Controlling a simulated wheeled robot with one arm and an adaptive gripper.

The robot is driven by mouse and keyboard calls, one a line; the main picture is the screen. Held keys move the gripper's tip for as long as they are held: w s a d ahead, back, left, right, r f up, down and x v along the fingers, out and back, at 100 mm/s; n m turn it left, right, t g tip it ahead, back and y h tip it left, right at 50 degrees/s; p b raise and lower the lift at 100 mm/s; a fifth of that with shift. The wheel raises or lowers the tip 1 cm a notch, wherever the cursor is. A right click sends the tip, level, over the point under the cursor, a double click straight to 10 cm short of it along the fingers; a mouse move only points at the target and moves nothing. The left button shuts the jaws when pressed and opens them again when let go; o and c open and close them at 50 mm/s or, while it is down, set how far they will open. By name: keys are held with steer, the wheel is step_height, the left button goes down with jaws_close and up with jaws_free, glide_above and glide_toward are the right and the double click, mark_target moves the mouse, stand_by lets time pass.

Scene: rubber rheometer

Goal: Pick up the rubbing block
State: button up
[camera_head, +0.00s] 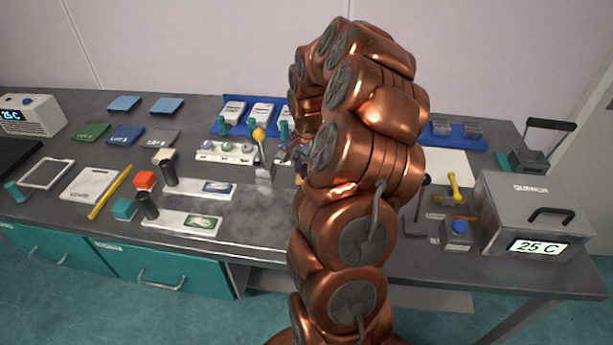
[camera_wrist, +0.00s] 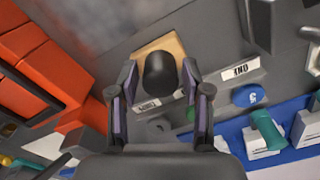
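The rubbing block, which I take to be the tan square block with a black rounded knob (camera_wrist: 160,76), lies on the dark worktop in the wrist view. My gripper (camera_wrist: 157,82) is open above it, with one finger on each side of the knob. A narrow gap shows between the knob and each finger, so I see no grip on it. In the head view my copper arm hides most of the block and the gripper.
In the wrist view, a white labelled strip (camera_wrist: 238,70) and a blue tray (camera_wrist: 238,146) with white units lie to the right. In the head view, a yellow-topped tool (camera_head: 260,145) stands left of my arm. A metal QUENCH box (camera_head: 535,215) stands at right.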

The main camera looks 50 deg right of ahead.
mark_target(307, 166)
jaws_close()
step_height(307, 166, up, 10)
steer(key=b, duration=0.2)
steer(key=shift+b, duration=0.35)
stand_by(0.4)
steer(key=shift+c, duration=1.3)
jaws_free()
steer(key=c, duration=0.4)
steer(key=shift+c, duration=0.2)
